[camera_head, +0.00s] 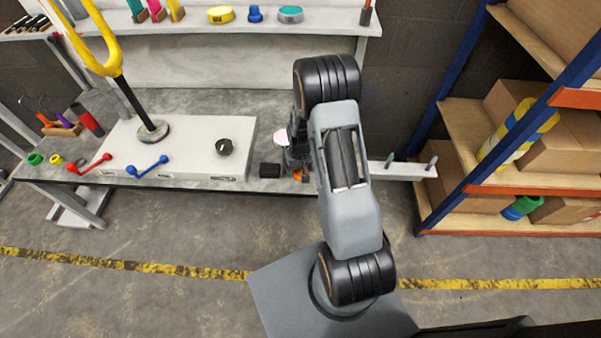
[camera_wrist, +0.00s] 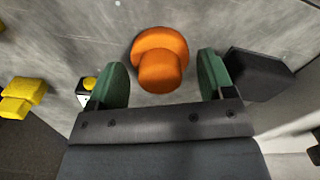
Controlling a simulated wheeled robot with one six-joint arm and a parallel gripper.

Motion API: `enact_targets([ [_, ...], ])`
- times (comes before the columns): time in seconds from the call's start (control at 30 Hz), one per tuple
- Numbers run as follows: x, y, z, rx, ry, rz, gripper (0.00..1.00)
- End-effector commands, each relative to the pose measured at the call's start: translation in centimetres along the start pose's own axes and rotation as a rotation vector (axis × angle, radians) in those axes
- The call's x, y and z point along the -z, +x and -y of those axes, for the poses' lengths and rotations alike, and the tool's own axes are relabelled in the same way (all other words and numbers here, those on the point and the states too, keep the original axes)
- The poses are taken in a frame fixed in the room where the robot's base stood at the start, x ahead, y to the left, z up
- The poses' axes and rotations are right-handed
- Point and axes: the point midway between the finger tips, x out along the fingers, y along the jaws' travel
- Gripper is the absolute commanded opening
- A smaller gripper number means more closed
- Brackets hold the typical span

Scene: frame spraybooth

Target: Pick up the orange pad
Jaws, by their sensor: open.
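The orange pad (camera_wrist: 161,58) shows in the wrist view as a round disc with a narrower round knob, on the grey bench top. My gripper (camera_wrist: 163,82) is open, with one green finger to the left of the pad and one to the right. The fingers look apart from it, and nothing is held. In the head view only a small part of the orange pad (camera_head: 297,175) shows near the bench's front edge, beside my arm. My arm hides most of my gripper there.
A black block (camera_wrist: 258,75) lies just right of my right finger in the wrist view. A yellow piece (camera_wrist: 22,97) lies at the left. In the head view, a white platform (camera_head: 190,130) with a black knob (camera_head: 224,147) stands left of my gripper. A shelf rack (camera_head: 470,120) stands at right.

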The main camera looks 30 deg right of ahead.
Motion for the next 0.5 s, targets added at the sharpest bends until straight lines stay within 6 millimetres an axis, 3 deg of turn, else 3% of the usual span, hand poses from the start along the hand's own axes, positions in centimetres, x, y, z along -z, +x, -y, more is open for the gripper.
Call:
enact_targets([
  [0.2, 0.00, 0.04, -0.01, 0.000, 0.000, 0.000, 0.75],
  [0.5, -0.01, 0.03, -0.02, 0.000, 0.000, 0.000, 0.46],
])
